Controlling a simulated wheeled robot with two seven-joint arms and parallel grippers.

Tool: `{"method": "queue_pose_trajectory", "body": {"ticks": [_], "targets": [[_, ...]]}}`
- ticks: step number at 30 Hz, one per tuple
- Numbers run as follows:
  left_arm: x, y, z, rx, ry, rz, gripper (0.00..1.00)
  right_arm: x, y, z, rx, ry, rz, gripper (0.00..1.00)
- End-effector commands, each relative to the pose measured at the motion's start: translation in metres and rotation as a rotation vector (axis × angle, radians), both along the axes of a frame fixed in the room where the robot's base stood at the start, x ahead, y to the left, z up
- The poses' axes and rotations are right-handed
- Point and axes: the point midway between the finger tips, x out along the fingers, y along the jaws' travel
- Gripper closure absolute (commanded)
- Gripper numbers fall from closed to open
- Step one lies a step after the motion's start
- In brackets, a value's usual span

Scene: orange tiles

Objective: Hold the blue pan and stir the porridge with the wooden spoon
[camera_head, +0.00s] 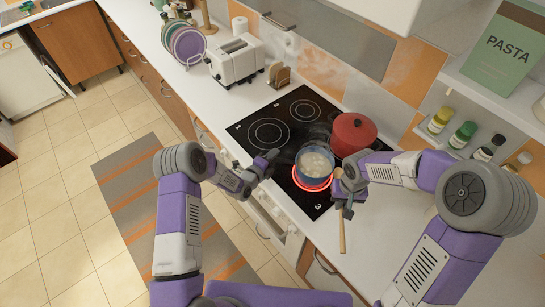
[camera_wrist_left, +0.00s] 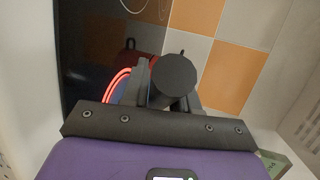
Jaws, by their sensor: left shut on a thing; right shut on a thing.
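The blue pan (camera_head: 314,177) stands on a hob ring that glows red, with pale, lumpy porridge (camera_head: 315,162) in it. My left gripper (camera_head: 268,163) is at the pan's left side, shut on its handle. In the left wrist view the dark, round handle end (camera_wrist_left: 174,75) sits at my fingers, and a strip of blue pan (camera_wrist_left: 119,92) shows behind them. My right gripper (camera_head: 346,190) is shut on the wooden spoon (camera_head: 341,238), just right of the pan. One end of the spoon hangs below the gripper; the other is near the pan's rim, partly hidden by the gripper.
A red lidded pot (camera_head: 353,133) stands close behind the pan on the black hob (camera_head: 262,118). A toaster (camera_head: 234,60) and plates in a rack (camera_head: 187,43) are further left. Spice jars (camera_head: 463,134) and a pasta box (camera_head: 508,48) are at right. The counter right of the hob is mostly clear.

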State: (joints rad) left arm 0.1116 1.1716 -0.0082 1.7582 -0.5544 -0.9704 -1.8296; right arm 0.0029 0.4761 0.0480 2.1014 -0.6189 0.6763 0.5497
Motion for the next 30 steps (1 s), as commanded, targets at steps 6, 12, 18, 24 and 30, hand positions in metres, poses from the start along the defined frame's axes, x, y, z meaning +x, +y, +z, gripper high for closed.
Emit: {"method": "queue_pose_trajectory", "body": {"ticks": [6,12,18,24,30], "targets": [[0.0012,-0.0008,0.0005,-0.005,-0.005,0.000,1.00,0.0000,0.0000,0.0002,0.000,0.000,0.000,1.00],[0.0013,-0.0008,-0.0002,-0.005,-0.005,0.000,1.00,0.0000,0.0000,0.0002,0.000,0.000,0.000,1.00],[0.0012,-0.0010,-0.0012,-0.006,-0.005,0.000,1.00,0.0000,0.0000,0.0002,0.000,0.000,0.000,1.00],[-0.0002,-0.0001,-0.0040,0.000,0.001,0.000,1.00,0.0001,0.0000,0.0002,0.000,0.000,0.000,1.00],[-0.0002,-0.0002,-0.0040,0.000,0.001,-0.001,1.00,0.0001,0.0000,0.0001,0.000,0.000,0.000,1.00]]}}
